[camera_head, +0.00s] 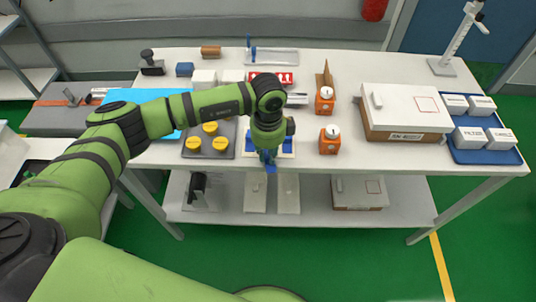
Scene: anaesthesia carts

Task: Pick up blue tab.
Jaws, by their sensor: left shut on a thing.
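My left gripper (268,156) reaches over the front middle of the white table, pointing down. Its fingers are shut on a small blue tab (270,167), which shows at the fingertips near the table's front edge. A blue and white holder (287,147) lies under and behind the gripper and is mostly hidden by it. I cannot tell whether the tab touches the holder. My right gripper is not in view.
A tray with yellow-topped pieces (194,152) stands just left of the gripper. Orange blocks (329,146) and a large white-topped box (404,108) stand to the right. A blue tray (484,156) holds several white boxes. A red rack (288,78) sits behind.

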